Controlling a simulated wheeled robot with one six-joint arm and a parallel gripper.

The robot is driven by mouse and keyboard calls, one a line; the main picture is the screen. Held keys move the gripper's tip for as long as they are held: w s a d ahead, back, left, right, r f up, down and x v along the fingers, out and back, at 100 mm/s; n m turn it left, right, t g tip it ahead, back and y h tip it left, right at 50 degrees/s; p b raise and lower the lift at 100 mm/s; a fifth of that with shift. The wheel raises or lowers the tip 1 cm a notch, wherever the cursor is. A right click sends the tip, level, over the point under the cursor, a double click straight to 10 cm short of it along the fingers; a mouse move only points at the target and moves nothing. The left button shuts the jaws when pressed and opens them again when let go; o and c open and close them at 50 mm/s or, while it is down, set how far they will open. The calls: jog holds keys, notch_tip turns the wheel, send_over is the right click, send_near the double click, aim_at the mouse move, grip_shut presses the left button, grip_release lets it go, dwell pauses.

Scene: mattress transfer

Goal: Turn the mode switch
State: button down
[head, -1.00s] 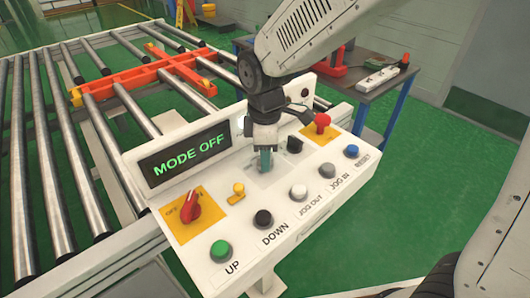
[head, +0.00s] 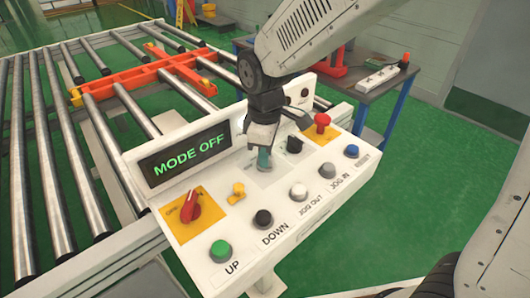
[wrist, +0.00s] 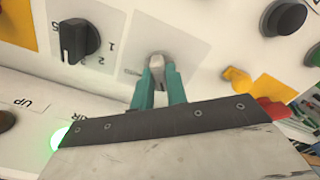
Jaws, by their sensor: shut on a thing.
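The white control panel (head: 330,205) carries several buttons and knobs and a display (head: 185,155) reading "MODE OFF" in green. My gripper (head: 264,160) points down at a pale plate in the middle of the panel. In the wrist view its teal fingers (wrist: 160,78) are shut on the mode switch (wrist: 157,60), a small metallic knob on that pale plate. The fingers hide part of the knob and some of its markings. In the head view the gripper covers the knob.
A black selector knob (head: 294,145) and a yellow toggle (head: 237,190) sit close to the gripper. A red knob (head: 190,207) stands front left, a red mushroom button (head: 322,122) back right. A roller conveyor (head: 60,150) lies behind; a table (head: 375,85) stands back right.

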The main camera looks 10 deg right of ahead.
jog(key=m, duration=0.7)
dwell(0.6)
jog(key=c, duration=1.4)
grip_release()
jog(key=shift+r, duration=0.1)
notch_tip(320, 180, up, 8)
jog(key=shift+f, duration=0.15)
